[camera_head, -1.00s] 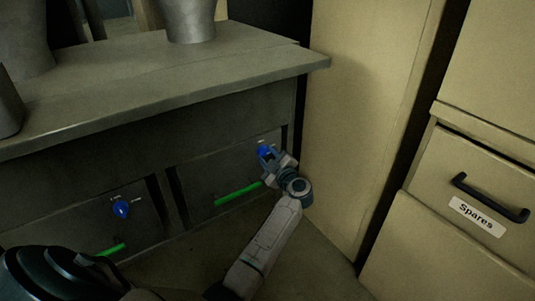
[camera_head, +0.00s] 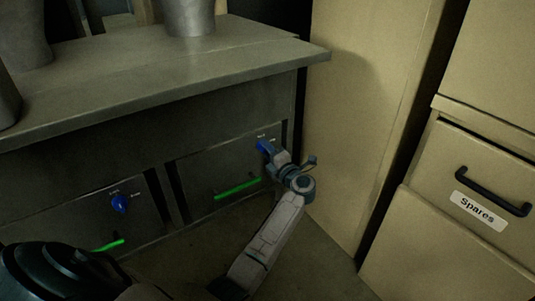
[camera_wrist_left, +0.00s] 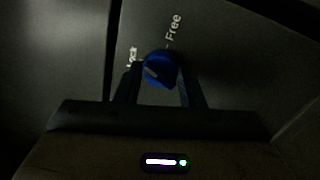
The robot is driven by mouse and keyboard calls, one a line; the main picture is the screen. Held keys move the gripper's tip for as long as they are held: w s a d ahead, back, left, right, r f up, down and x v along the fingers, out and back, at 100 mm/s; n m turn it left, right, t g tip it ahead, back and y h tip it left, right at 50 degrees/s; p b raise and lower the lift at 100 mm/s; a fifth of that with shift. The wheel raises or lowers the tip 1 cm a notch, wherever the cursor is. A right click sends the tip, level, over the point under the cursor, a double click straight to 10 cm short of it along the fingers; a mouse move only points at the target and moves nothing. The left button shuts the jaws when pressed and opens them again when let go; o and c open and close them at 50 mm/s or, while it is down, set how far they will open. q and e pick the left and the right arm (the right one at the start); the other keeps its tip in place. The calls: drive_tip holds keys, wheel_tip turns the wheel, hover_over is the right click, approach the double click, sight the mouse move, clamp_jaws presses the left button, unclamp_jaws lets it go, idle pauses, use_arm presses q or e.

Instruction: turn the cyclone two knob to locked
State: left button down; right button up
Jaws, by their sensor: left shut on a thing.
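A blue knob (camera_head: 262,146) sits on the right dark panel under the bench. My left gripper (camera_head: 267,149) is at this knob. In the left wrist view the knob (camera_wrist_left: 158,70) is between the fingers of my left gripper (camera_wrist_left: 158,88), which is shut on it. The labels "Lock" (camera_wrist_left: 132,57) and "Free" (camera_wrist_left: 172,31) show beside it. A pale mark on the knob lies on its left side, toward the Lock side. A second blue knob (camera_head: 119,203) is on the left panel. No cyclone number is readable. My right gripper is not in view.
Green handles (camera_head: 237,188) (camera_head: 108,245) cross the panels below the knobs. The grey bench top (camera_head: 150,85) overhangs them. A tan cabinet (camera_head: 365,110) stands close to the right, with a drawer labelled "Spares" (camera_head: 480,212) beyond it.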

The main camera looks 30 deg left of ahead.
use_arm(q)
drive_tip(key=shift+f+n+g+b, duration=0.15)
drive_tip(key=shift+n+b, duration=0.45)
drive_tip(key=shift+n, duration=0.65)
drive_tip(key=shift+n+g+b, duration=0.15)
drive_tip(key=shift+n+b, duration=0.45)
drive_tip(key=shift+n, duration=0.65)
drive_tip(key=c, duration=1)
unclamp_jaws()
drive_tip(key=shift+o, duration=0.2)
drive_tip(key=p+v, duration=0.2)
drive_tip(key=v, duration=0.8)
drive_tip(key=shift+d, duration=0.4)
drive_tip(key=shift+s, duration=0.1)
